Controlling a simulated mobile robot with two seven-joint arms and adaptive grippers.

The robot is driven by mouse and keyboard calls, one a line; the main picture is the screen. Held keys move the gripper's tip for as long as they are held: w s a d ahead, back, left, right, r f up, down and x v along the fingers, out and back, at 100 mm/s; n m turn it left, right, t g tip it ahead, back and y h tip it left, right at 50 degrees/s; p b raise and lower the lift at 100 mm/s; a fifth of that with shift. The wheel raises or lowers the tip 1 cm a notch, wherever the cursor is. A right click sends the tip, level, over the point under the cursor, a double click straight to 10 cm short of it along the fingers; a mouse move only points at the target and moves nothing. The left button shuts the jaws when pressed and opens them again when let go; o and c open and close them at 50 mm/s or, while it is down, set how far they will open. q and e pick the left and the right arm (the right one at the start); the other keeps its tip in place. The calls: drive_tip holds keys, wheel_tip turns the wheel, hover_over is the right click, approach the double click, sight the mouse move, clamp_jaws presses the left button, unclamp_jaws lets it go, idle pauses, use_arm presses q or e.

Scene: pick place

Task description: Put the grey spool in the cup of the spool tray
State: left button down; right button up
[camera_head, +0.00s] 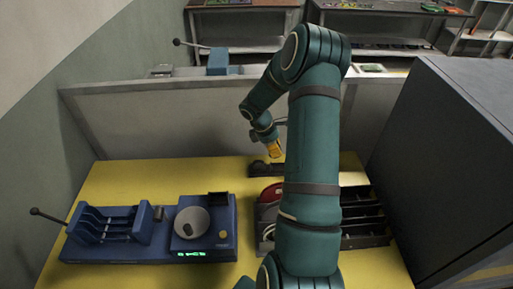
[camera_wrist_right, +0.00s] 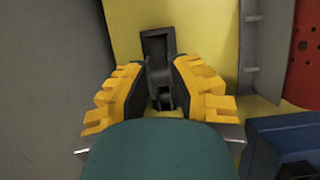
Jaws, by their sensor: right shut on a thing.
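My right gripper (camera_head: 274,150) is low over the back of the yellow table, near the back wall. In the right wrist view its yellow fingers (camera_wrist_right: 160,85) are shut on a small dark grey piece, which I take for the grey spool (camera_wrist_right: 162,100); the finger pads hide most of it. A long dark holder, apparently the spool tray (camera_head: 262,170), lies under the gripper along the wall. One end of the tray (camera_wrist_right: 157,42) shows beyond the fingers. I cannot tell whether the spool touches the tray or sits in its cup. My left gripper is not in view.
A blue machine (camera_head: 110,245) with a pale round dish (camera_head: 192,222) stands on the left of the yellow table (camera_head: 130,175). A red part (camera_head: 271,193) and dark slotted bins (camera_head: 362,215) lie nearer. A large grey box (camera_head: 450,150) stands at right. My arm hides some of the table.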

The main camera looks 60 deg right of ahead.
drive_tip(key=shift+s+d+f, duration=0.55)
drive_tip(key=shift+d, duration=0.25)
drive_tip(key=shift+f+b, duration=1)
drive_tip(key=shift+f, duration=0.15)
drive_tip(key=shift+r, duration=0.1)
drive_tip(key=shift+f, duration=0.4)
drive_tip(key=shift+f+b, duration=0.35)
drive_tip(key=shift+f+b, duration=0.5)
drive_tip(key=shift+f, duration=0.3)
drive_tip(key=shift+f, duration=0.35)
drive_tip(key=shift+f+b, duration=0.15)
drive_tip(key=shift+b, duration=0.2)
